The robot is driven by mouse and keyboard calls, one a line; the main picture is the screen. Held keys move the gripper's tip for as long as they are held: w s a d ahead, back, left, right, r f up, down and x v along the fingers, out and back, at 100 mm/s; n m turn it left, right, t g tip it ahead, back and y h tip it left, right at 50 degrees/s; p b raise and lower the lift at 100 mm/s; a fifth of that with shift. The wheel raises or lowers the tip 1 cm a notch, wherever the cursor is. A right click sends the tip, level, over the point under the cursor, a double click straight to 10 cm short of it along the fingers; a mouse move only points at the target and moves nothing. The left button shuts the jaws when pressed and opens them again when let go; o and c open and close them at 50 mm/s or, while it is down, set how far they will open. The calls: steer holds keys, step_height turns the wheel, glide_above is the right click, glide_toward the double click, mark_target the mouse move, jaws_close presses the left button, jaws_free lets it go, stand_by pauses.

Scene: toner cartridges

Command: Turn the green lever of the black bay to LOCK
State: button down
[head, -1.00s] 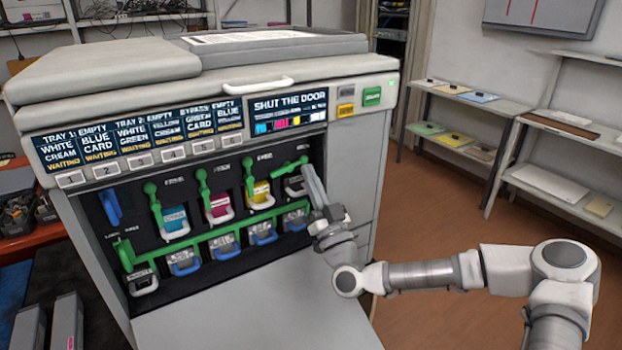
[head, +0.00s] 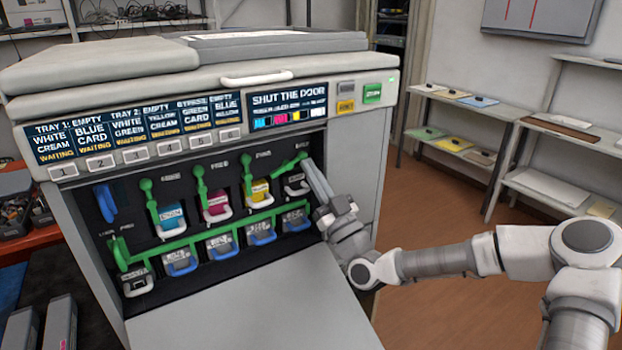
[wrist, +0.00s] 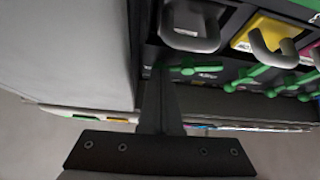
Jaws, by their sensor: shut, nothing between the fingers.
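The black bay (head: 297,186) is the rightmost of the upper bays inside the open printer, with a dark cartridge and a pale handle. Its green lever (head: 291,164) slants up to the right, more tilted than the upright levers beside it. My gripper (head: 310,164) is shut and empty, its tips at the lever's right end. In the wrist view the shut fingertips (wrist: 160,74) are at one end of the green lever (wrist: 190,69), below the cartridge handle (wrist: 193,40). I cannot tell whether they touch. The LOCK marking is too small to read.
Upright green levers stand at the yellow (head: 247,176), magenta (head: 200,190) and cyan (head: 151,205) bays. A long green bar (head: 205,235) crosses below them over several blue-handled containers. The lowered door (head: 240,310) lies in front. The printer screen (head: 288,106) reads "SHUT THE DOOR".

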step_height(320, 180, up, 2)
steer(key=n+g+y+b, duration=0.1)
steer(key=n+g, duration=0.1)
steer(key=n, duration=0.1)
steer(key=n+g+y+b, duration=0.2)
steer(key=n, duration=0.2)
steer(key=n+g+y+b, duration=0.1)
steer(key=n+g, duration=0.2)
steer(key=n, duration=0.1)
steer(key=shift+y, duration=0.4)
steer(key=n+g, duration=0.1)
steer(key=n, duration=0.1)
steer(key=r+n+g+b, duration=0.1)
steer(key=n+g, duration=0.2)
steer(key=n, duration=0.1)
steer(key=shift+s+a+r+n+b, duration=0.25)
steer(key=shift+a+n+b, duration=0.05)
steer(key=shift+a+n, duration=0.1)
steer(key=shift+d+f, duration=0.1)
steer(key=shift+f, duration=0.05)
